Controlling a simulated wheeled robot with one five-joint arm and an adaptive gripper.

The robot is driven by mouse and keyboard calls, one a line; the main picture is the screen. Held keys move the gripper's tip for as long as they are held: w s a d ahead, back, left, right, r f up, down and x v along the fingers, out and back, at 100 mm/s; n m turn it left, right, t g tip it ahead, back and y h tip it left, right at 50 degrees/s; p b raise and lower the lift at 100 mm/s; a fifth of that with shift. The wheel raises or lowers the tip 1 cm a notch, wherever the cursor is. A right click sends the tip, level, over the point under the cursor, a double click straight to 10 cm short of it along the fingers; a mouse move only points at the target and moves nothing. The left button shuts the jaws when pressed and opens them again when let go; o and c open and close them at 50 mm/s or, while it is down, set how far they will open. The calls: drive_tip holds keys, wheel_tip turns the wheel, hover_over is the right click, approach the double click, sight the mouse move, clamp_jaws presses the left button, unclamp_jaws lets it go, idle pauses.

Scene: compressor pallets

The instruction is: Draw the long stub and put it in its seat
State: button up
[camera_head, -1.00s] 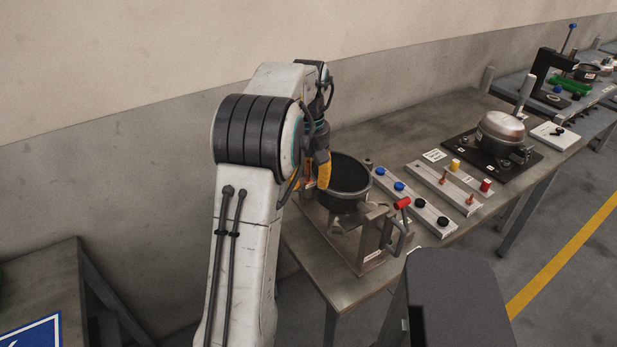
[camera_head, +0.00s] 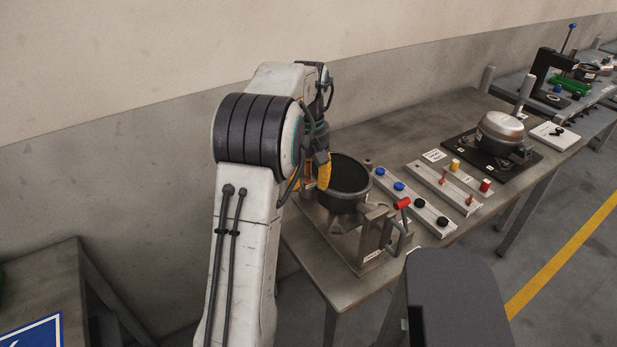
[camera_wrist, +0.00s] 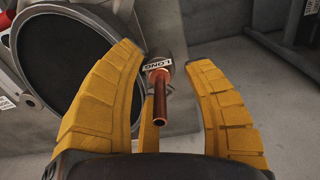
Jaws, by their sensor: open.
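The long stub (camera_wrist: 160,98) is a copper tube in the wrist view. It stands out of a grey holder with a white label that appears to read LONG. My gripper (camera_wrist: 168,72) is open, with its yellow fingers on either side of the stub and no clear contact. In the head view my gripper (camera_head: 322,172) is beside the dark-topped round pot (camera_head: 345,182), and the stub is hidden there. I cannot tell for certain which opening is the stub's seat; a compressor (camera_head: 503,130) stands on a black plate farther right.
The pot's fixture has a red-handled clamp (camera_head: 402,204) at the front. A rail with blue and black caps (camera_head: 420,203) and a rail with copper pieces and yellow and red caps (camera_head: 452,192) lie right of it. The bench's back middle (camera_head: 400,135) is clear.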

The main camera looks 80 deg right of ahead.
drive_tip(key=shift+c, duration=0.4)
clamp_jaws()
idle(0.4)
drive_tip(key=shift+r+p, duration=0.15)
drive_tip(key=shift+p, duration=0.15)
drive_tip(key=shift+r+p, duration=2.7)
drive_tip(key=shift+r, duration=0.15)
drive_tip(key=shift+w, duration=0.1)
